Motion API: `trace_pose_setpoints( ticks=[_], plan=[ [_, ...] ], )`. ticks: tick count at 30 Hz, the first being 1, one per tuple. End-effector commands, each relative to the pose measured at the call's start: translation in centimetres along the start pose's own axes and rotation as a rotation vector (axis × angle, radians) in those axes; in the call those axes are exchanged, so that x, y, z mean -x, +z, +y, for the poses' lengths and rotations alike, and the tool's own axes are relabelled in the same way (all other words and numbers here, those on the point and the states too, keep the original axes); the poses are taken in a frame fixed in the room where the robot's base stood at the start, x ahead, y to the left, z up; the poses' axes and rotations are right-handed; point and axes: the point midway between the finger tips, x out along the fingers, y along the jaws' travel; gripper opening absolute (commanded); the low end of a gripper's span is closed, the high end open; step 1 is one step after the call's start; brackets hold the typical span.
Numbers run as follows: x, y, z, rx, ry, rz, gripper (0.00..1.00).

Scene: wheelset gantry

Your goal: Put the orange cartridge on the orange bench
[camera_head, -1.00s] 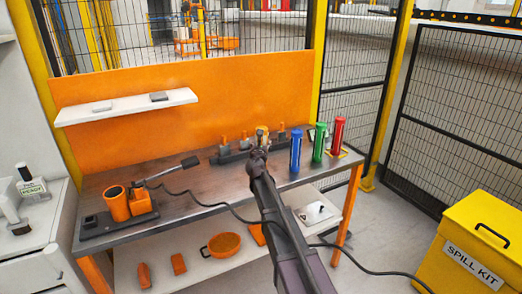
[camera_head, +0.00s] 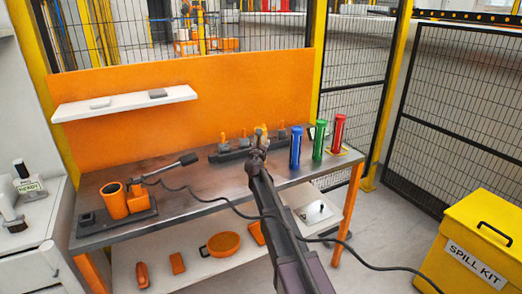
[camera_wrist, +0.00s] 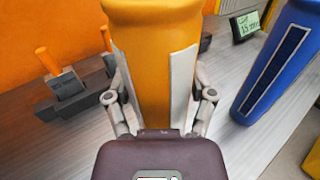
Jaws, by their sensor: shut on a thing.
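An orange cartridge (camera_wrist: 155,70) fills the middle of the wrist view, upright between the two fingers of my gripper (camera_wrist: 154,85), which is shut on it. In the head view my gripper (camera_head: 258,143) is over the back right part of the orange bench (camera_head: 180,185), which has a grey top and orange legs. My arm hides most of the cartridge there. The wrist view shows the grey bench top close around the cartridge; whether its base touches the top is hidden.
Blue (camera_head: 295,148), green (camera_head: 319,141) and red (camera_head: 338,133) cartridges stand to the right of my gripper. A dark rack (camera_head: 228,153) with orange-tipped pieces is behind it. A fixture with an orange cup (camera_head: 115,201) stands at left. The middle of the bench top is clear except for a cable.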

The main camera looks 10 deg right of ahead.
Motion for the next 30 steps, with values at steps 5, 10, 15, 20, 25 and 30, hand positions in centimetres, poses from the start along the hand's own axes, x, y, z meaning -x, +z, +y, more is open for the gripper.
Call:
trace_pose_setpoints(
  ticks=[5, 10, 15, 20, 25, 30],
  plan=[
    [0.02, -1.23, 0.02, 0.0, 0.0, 0.0, 0.1],
    [0.02, -1.25, 0.04, 0.0, 0.0, 0.0, 0.1],
    [0.02, -1.21, 0.05, 0.0, 0.0, 0.0, 0.1],
    [0.03, -1.51, 0.05, 0.0, 0.001, 0.0, 0.1],
    [0.03, -1.49, 0.05, 0.0, 0.001, 0.0, 1.0],
    [0.02, -1.49, 0.06, 0.0, 0.001, 0.0, 1.0]
  ],
)
